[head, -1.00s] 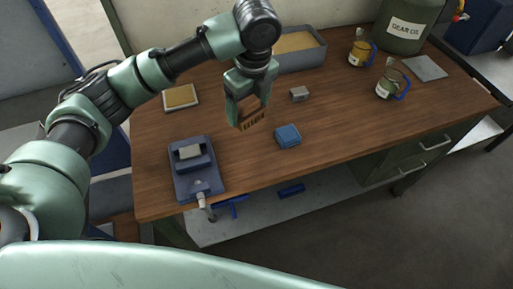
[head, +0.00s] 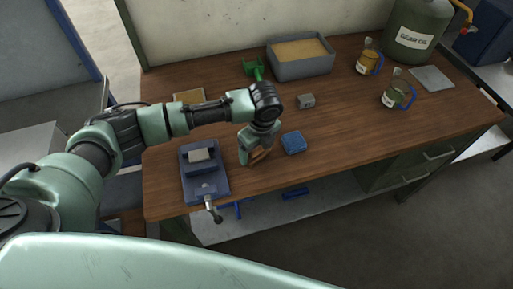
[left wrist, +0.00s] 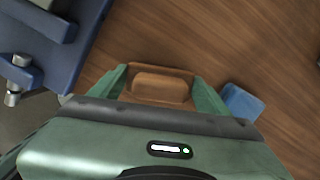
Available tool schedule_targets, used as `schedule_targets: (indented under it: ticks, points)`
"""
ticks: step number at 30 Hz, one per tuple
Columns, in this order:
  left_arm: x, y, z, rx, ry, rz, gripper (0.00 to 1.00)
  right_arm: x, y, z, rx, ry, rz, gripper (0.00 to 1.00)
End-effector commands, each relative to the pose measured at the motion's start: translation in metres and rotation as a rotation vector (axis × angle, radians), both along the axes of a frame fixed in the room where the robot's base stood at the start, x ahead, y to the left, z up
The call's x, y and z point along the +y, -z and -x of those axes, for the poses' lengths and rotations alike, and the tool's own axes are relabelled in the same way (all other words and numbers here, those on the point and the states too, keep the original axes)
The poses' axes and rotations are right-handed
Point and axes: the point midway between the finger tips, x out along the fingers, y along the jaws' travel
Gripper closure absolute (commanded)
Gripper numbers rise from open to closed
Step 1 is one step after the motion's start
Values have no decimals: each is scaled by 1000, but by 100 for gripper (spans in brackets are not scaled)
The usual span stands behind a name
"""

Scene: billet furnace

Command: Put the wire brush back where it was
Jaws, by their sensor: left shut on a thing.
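My left gripper (head: 255,157) is low over the workbench, between the blue vise and a blue block. It is shut on the wire brush (head: 263,154), a small brown wooden block, mostly hidden behind the gripper in the head view. In the left wrist view the brush (left wrist: 160,87) sits between the two green fingers, its wooden back facing the camera. I cannot tell whether its bristles touch the wood. My right gripper is not in view.
The vise (head: 203,172) stands to the left and the blue block (head: 294,142) to the right, both close. Behind are a small grey block (head: 306,101), a green-handled tool (head: 254,68), a grey tray (head: 303,68) and mugs (head: 369,61). The bench's right middle is clear.

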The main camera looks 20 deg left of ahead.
Motion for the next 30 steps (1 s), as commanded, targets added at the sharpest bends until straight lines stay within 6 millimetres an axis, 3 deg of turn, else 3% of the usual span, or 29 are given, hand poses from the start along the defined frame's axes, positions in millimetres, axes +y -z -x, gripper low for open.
schedule_targets:
  ticks: [8,9,11,23,30]
  points:
    - [0,3,0,1,0,1,61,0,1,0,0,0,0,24]
    - [0,3,0,1,0,1,18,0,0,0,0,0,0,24]
    - [0,3,0,1,0,1,2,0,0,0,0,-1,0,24]
    - [-1,-3,0,-2,0,1,2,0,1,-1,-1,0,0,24]
    - [-6,-43,2,-4,2,4,2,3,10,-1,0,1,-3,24]
